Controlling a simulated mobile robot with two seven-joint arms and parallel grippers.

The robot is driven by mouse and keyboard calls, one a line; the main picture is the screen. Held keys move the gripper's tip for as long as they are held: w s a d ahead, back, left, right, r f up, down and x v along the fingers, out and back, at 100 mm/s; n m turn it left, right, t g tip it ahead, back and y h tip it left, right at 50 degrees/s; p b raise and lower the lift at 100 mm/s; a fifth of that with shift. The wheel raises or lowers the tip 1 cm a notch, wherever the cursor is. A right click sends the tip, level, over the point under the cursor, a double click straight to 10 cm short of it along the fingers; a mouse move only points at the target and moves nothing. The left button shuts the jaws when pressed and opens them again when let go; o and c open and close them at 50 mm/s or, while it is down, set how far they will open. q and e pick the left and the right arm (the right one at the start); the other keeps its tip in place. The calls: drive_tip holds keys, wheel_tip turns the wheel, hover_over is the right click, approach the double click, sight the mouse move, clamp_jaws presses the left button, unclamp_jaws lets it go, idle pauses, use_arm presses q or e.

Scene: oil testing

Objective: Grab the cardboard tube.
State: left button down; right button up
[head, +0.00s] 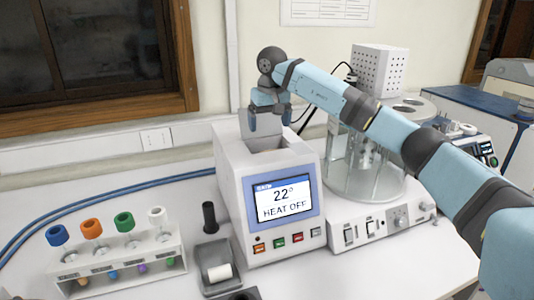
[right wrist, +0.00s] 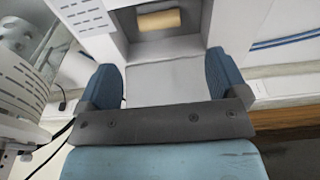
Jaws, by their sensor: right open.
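The cardboard tube (right wrist: 158,19) is a short tan cylinder lying sideways in the recess of the white heater (right wrist: 206,14), at the top of the right wrist view. In the head view the heater (head: 230,195) stands mid-table with a screen reading 22° and HEAT OFF. My right gripper (head: 266,122) is over the opening in the heater's top. My left gripper is not in view.
A rack (head: 115,262) of tubes with coloured caps stands at the left. A black cylinder (head: 209,217) and a grey holder (head: 208,256) with a white roll (head: 220,272) are beside the heater. A glass vessel (head: 360,165) on a white base stands close at the right.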

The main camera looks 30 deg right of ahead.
drive_tip(key=f, duration=0.3)
drive_tip(key=shift+w+f, duration=0.1)
drive_tip(key=shift+w, duration=0.3)
drive_tip(key=shift+f, duration=0.3)
drive_tip(key=shift+s+f+p, duration=0.1)
drive_tip(key=shift+f+p, duration=0.2)
drive_tip(key=shift+f, duration=0.2)
drive_tip(key=f, duration=0.4)
drive_tip(key=shift+w+d+f+p, duration=0.15)
drive_tip(key=shift+w+d+p, duration=0.05)
drive_tip(key=shift+p, duration=0.1)
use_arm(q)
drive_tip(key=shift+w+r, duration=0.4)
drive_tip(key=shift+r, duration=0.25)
use_arm(e)
drive_tip(key=c, duration=1)
